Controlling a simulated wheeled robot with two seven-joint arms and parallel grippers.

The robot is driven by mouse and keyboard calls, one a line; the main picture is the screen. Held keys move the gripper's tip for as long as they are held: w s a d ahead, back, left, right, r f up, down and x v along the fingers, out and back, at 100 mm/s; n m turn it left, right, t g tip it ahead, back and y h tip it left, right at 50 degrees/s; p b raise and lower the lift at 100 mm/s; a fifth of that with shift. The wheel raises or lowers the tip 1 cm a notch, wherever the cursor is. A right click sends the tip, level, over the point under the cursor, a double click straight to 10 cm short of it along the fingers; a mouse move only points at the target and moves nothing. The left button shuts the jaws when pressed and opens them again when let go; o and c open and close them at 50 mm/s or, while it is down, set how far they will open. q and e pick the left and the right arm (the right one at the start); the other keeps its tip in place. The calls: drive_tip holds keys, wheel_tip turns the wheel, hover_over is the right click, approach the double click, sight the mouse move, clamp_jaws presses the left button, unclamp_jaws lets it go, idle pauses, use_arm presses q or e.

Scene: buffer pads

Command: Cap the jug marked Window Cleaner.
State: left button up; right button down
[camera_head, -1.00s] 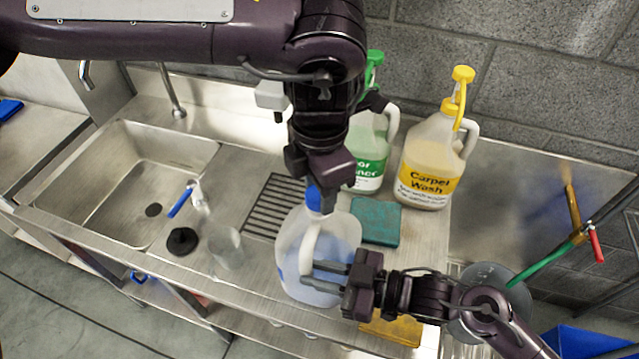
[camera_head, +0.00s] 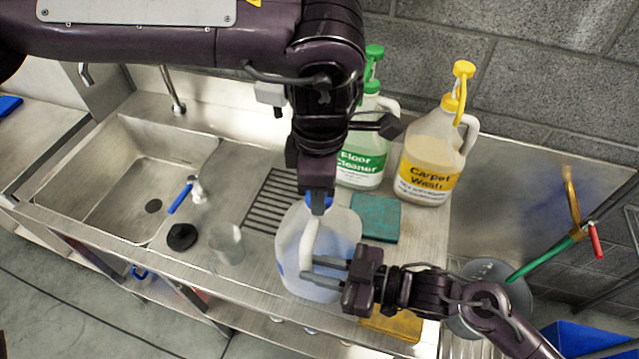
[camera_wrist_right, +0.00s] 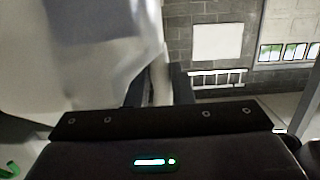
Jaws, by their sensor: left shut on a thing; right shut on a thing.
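A translucent jug with a white handle and blue low on its side (camera_head: 290,248) stands upright on the steel counter; its marking cannot be read. My right gripper (camera_head: 330,272) is shut on its handle from the right. The jug also fills the left of the right wrist view (camera_wrist_right: 75,60). My left gripper (camera_head: 318,205) points down over the jug's mouth, shut on a blue cap (camera_head: 328,202). The cap is mostly hidden by the fingers and is at the mouth; I cannot tell how tightly it sits.
A green-capped Floor Cleaner jug (camera_head: 362,165) and a yellow-capped Carpet Wash jug (camera_head: 428,160) stand behind. A teal pad (camera_head: 376,217) lies right of the held jug, a yellow pad (camera_head: 392,326) in front. A clear cup (camera_head: 228,245) and black disc (camera_head: 182,237) lie left, near the sink (camera_head: 100,185).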

use_arm(q)
drive_tip(key=m, duration=0.4)
drive_tip(key=shift+m, duration=0.3)
drive_tip(key=m, duration=0.8)
drive_tip(key=shift+m, duration=0.3)
drive_tip(key=m, duration=0.3)
drive_tip(key=o, duration=0.9)
drive_tip(key=shift+r, duration=2.25)
